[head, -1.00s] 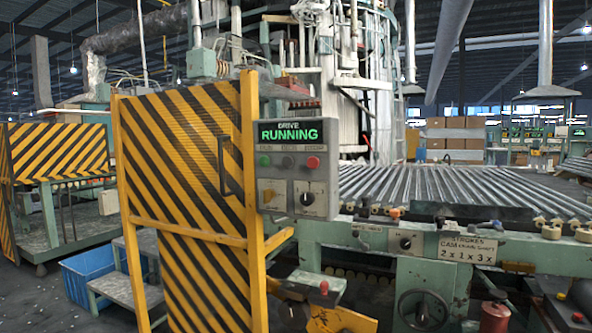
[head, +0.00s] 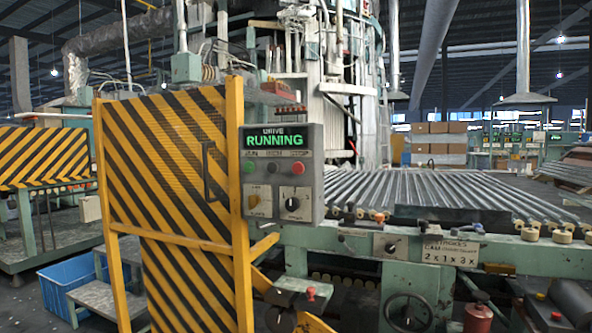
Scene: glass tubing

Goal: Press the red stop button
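The red stop button (head: 298,168) is a small round red knob at the right of the top row on a grey control box (head: 311,206). A green button (head: 248,166) is at the left of that row, with a dark one between them. The display (head: 274,141) above reads "DRIVE RUNNING" in green. Below the buttons are a yellowish switch (head: 254,200) and a black rotary knob (head: 293,204). My gripper does not show in the head view.
A yellow-and-black striped guard door (head: 176,150) with a yellow frame stands left of the box. A roller conveyor (head: 400,190) runs to the right on a green machine frame. A blue crate (head: 70,284) and grey steps (head: 100,300) are at lower left.

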